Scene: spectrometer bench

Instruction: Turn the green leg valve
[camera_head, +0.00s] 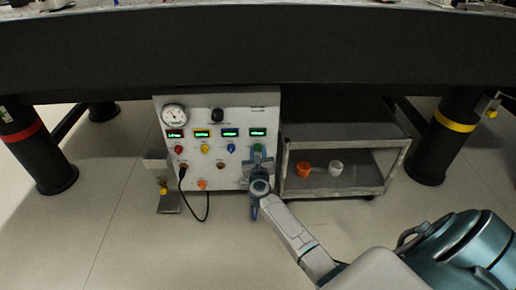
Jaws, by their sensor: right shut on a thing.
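The green leg valve (258,147) is a small green knob at the right end of a row of coloured knobs on a pale panel (236,104). My right gripper (258,156) reaches up to it from below and is shut on it. The fingers partly cover the knob, so its turn angle cannot be told. A small lit green display (258,132) sits just above it. My left gripper is not in view.
Red (179,150), yellow (204,149) and blue (231,148) knobs sit left of the green one. A black cable (207,208) hangs below. A grey cart (345,190) with orange and white cups stands close right. The dark bench (330,45) overhangs the panel.

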